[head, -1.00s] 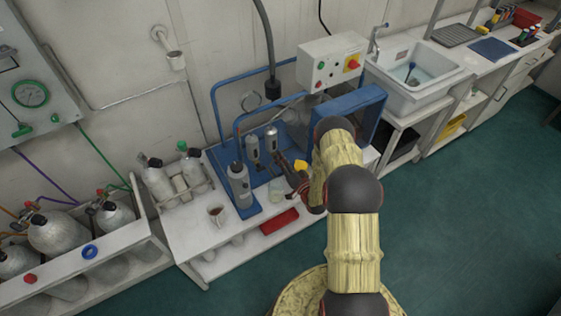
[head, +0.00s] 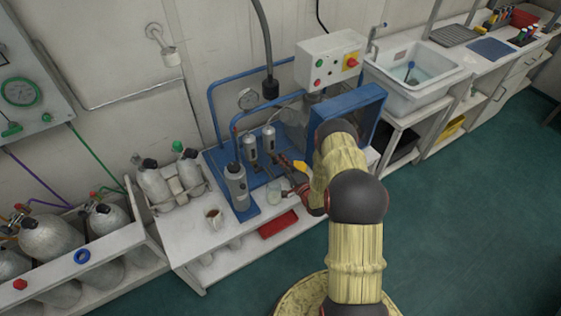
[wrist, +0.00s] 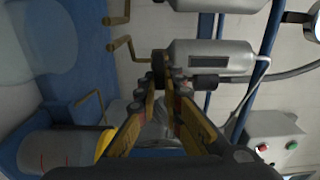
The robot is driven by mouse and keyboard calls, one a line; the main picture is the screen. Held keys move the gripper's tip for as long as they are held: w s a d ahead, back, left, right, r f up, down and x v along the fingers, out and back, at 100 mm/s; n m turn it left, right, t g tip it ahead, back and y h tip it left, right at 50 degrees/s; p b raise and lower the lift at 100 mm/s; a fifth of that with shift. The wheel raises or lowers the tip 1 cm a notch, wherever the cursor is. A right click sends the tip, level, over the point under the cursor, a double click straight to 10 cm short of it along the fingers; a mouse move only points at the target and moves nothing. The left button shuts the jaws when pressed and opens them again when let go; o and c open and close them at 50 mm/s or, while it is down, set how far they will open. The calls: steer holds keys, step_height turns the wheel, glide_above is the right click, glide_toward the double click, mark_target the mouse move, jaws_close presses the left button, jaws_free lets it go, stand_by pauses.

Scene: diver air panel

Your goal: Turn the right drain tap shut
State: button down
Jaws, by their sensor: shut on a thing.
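In the wrist view two grey metal cylinders lie sideways in the picture, the left one (wrist: 220,4) at the top edge and the right one (wrist: 215,58) below it. They also show upright on the blue stand in the head view, left (head: 250,148) and right (head: 269,138). The right drain tap, a dark knob (wrist: 158,63), sits at the lower end of the right cylinder. My gripper (wrist: 167,82) has its fingertips closed together on this tap. The fingers partly cover it. In the head view my arm hides much of the grip. Bent brass tubes (wrist: 122,45) are near the tap.
A glass beaker (head: 274,190) stands below the cylinders, close to my gripper. A larger grey cylinder (head: 237,187), a mug (head: 214,218) and a red tray (head: 278,224) are close by. A blue panel (head: 350,107) and control box (head: 330,60) stand to the right.

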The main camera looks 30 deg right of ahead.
steer(key=shift+f+m, duration=0.1)
steer(key=shift+m, duration=0.2)
steer(key=shift+d, duration=0.1)
steer(key=c, duration=2)
jaws_free()
steer(key=shift+c, duration=0.2)
steer(key=shift+o, duration=0.7)
steer(key=shift+s, duration=0.1)
steer(key=s, duration=1.1)
steer(key=shift+s+d, duration=0.15)
steer(key=shift+s, duration=0.25)
